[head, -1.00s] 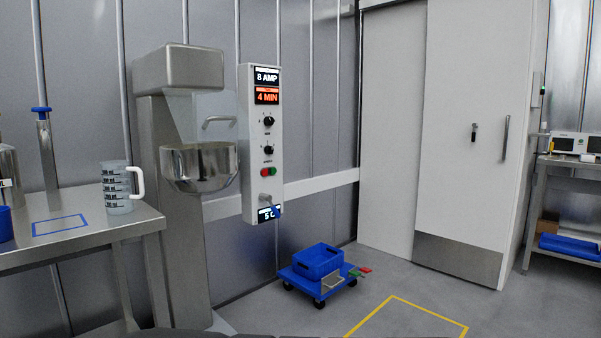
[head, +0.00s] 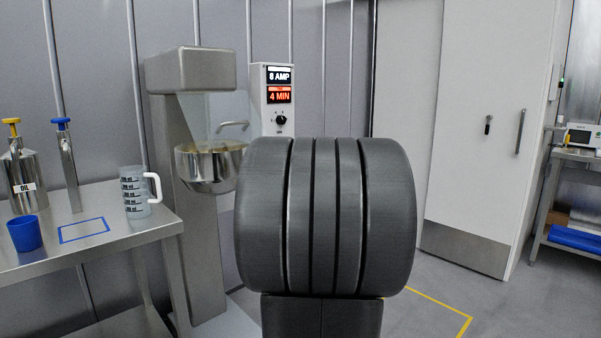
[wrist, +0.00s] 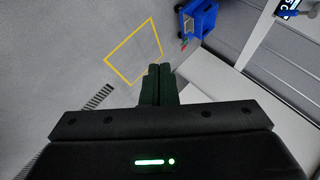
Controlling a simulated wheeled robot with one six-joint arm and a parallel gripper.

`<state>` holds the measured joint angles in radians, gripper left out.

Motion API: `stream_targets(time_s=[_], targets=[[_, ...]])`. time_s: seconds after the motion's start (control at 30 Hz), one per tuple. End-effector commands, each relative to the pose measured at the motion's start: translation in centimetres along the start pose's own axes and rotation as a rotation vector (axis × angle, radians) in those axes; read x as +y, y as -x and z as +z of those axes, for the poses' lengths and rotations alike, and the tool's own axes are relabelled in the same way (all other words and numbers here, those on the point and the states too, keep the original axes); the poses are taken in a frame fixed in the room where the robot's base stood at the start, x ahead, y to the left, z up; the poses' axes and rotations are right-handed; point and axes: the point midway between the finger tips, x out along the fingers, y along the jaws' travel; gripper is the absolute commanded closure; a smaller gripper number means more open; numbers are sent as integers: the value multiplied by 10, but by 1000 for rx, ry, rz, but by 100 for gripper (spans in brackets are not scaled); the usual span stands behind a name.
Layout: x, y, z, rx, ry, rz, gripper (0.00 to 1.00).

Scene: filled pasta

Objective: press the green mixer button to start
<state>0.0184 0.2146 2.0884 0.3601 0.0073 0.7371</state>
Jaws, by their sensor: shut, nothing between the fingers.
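The mixer (head: 187,72) stands left of centre in the head view, its steel bowl (head: 205,172) under the head. Its white control panel (head: 256,115) shows an 8 AMP display, a red 4 MIN display and one black knob. My dark arm covers the panel's lower part, so the green button is hidden. In the wrist view my gripper (wrist: 158,84) has its two fingers together, with nothing visible between them, over the grey floor.
A steel table (head: 110,236) at left holds a measuring jug (head: 133,196), a blue cup (head: 24,233) and an oil container (head: 30,188). A blue cart (wrist: 199,18) stands on the floor. A yellow floor outline (wrist: 122,50) surrounds clear floor. A white door is at right.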

Motion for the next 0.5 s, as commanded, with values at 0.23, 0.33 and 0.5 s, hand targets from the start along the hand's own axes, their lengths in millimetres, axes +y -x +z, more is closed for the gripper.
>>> stream_targets(time_s=[0.23, 0.33, 0.5], targets=[[-111, -5, -105, 327, -654, -346, 100], [-135, 0, -142, 443, -887, -505, 100], [-152, 13, -185, 592, -1166, -749, 100]])
